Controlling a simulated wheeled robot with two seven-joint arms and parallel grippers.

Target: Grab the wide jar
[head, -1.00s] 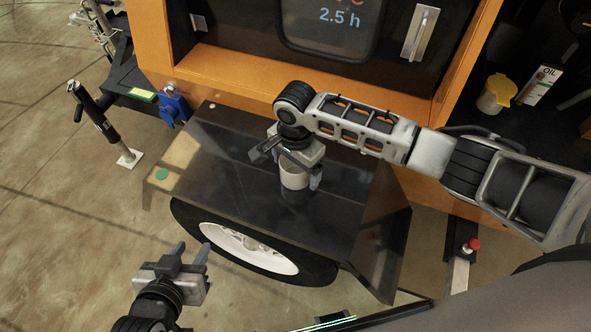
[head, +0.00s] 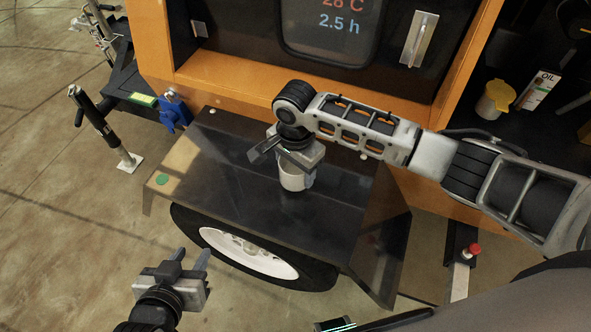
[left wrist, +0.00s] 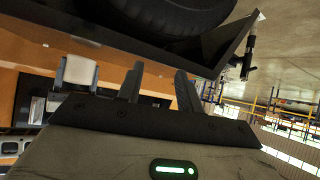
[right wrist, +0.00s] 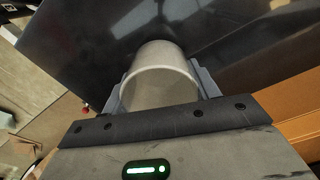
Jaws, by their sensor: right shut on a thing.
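The wide jar (head: 292,179) is a pale, open-topped cylinder standing upright on the dark fender (head: 240,205) above the wheel. My right gripper (head: 296,178) comes down over it from above, shut on the jar with one finger on each side. In the right wrist view the jar (right wrist: 160,82) sits between the two fingers, its open mouth towards the camera. My left gripper (head: 190,262) is open and empty, off the near left side of the fender; its fingers (left wrist: 158,88) also show apart in the left wrist view.
A white-rimmed wheel (head: 248,252) is under the fender. An orange frame (head: 330,98) with a display rises behind it. A yellow-lidded container (head: 494,97) and an OIL card (head: 538,90) stand at the right. A blue clamp-like part (head: 175,112) is at the fender's far left corner.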

